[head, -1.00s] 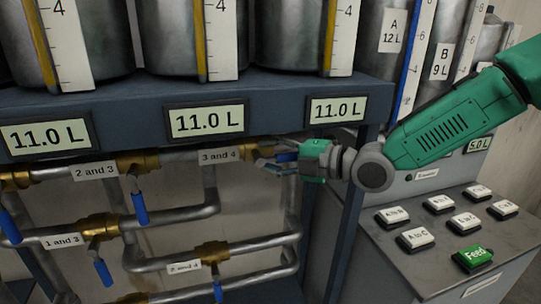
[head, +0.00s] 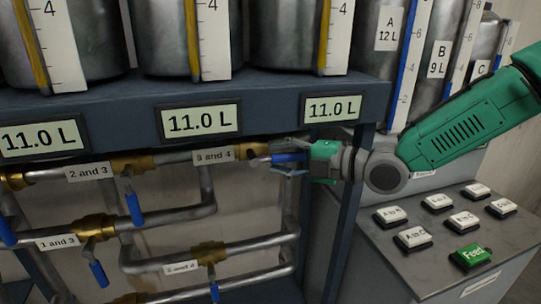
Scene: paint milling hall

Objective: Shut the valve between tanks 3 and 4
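The valve labelled "3 and 4" (head: 213,156) is on the top pipe under the tank shelf, with a brass body (head: 251,151). Its blue handle (head: 288,158) points right, roughly along the pipe. My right gripper (head: 279,159) comes in from the right and is open, its fingers above and below the handle. Whether a finger touches the handle cannot be told. My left gripper is not in view.
Other blue-handled valves, "2 and 3" (head: 135,207), "1 and 3" (head: 98,272) and "2 and 4" (head: 213,291), hang downward. A blue-grey frame post (head: 352,215) stands near my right wrist. A button panel with a green Feed button (head: 471,257) is at right.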

